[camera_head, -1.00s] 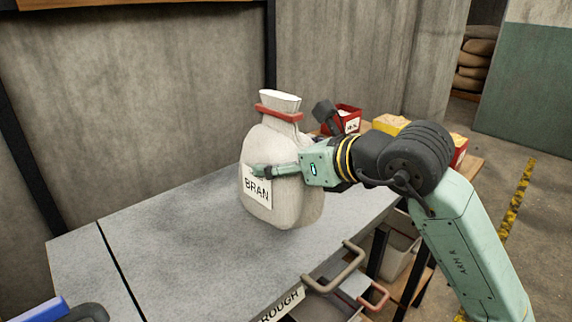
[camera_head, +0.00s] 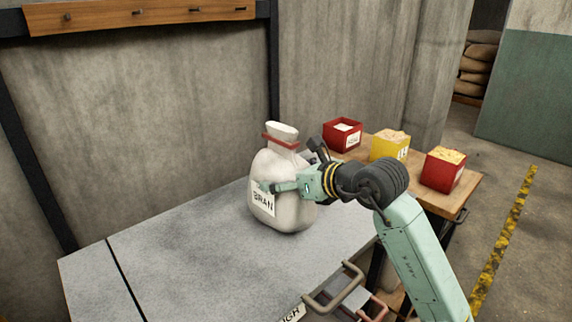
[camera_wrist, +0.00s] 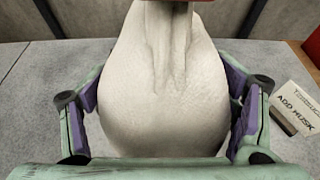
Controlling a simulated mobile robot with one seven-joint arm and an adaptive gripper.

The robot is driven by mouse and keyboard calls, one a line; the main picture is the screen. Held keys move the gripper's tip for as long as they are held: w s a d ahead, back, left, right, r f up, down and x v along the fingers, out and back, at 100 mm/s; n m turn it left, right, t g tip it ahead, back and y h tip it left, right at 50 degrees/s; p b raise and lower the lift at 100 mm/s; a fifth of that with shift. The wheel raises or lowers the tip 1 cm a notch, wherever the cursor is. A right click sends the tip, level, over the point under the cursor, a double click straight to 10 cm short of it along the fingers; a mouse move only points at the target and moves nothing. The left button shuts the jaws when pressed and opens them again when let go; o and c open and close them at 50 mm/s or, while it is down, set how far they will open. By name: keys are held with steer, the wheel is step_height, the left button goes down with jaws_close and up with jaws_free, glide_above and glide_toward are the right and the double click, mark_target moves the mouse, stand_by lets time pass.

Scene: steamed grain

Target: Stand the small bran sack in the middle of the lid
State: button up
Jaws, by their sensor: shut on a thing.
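The small bran sack (camera_head: 286,197) is a cream cloth bag with a red tie at its neck and a BRAN label on its front. It is upright, over the right part of the grey lid (camera_head: 200,255). I cannot tell whether its base touches the lid. My gripper (camera_head: 287,187) comes from the right and is shut on the sack around its belly. In the wrist view the sack (camera_wrist: 165,90) fills the space between the two purple-padded fingers, and its base is hidden.
A wooden table (camera_head: 455,195) at the back right carries a red box (camera_head: 343,135), a yellow box (camera_head: 390,146) and another red box (camera_head: 443,169) of grain. Handles (camera_head: 335,288) stick out at the lid's front edge. An ADD HUSK card (camera_wrist: 295,108) lies right of the sack in the wrist view. The lid's left is clear.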

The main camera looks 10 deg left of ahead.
stand_by(0.4)
steer(key=o, duration=1.5)
steer(key=shift+f, duration=0.4)
steer(key=shift+o, duration=1.2)
steer(key=shift+s+r, duration=0.1)
steer(key=shift+r, duration=0.05)
steer(key=shift+o, duration=1.1)
